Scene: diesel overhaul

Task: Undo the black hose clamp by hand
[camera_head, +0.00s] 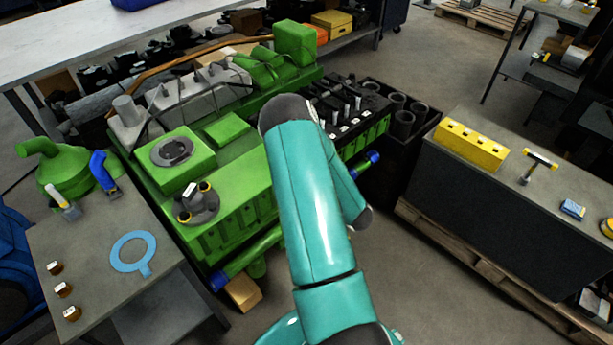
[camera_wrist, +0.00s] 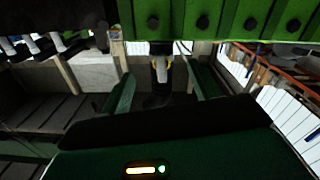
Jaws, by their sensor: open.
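In the wrist view my gripper (camera_wrist: 162,78) is open, its two dark green fingers spread apart. Between them, farther off, is a small black fitting with a pale tab and yellow edges (camera_wrist: 161,69). It looks like the black hose clamp, but the view is dark and I cannot be sure. I see no contact between it and the fingers. It sits just below the green engine's bolted side (camera_wrist: 230,20). In the head view my arm hides the gripper and this spot on the green engine (camera_head: 225,195).
A green pipe with blue ends (camera_head: 220,281) runs along the engine's lower side. A grey table (camera_head: 95,245) with a blue ring (camera_head: 133,253) stands left. A bench (camera_head: 480,195) with a yellow block (camera_head: 470,146) stands right. Open floor lies between my arm and the bench.

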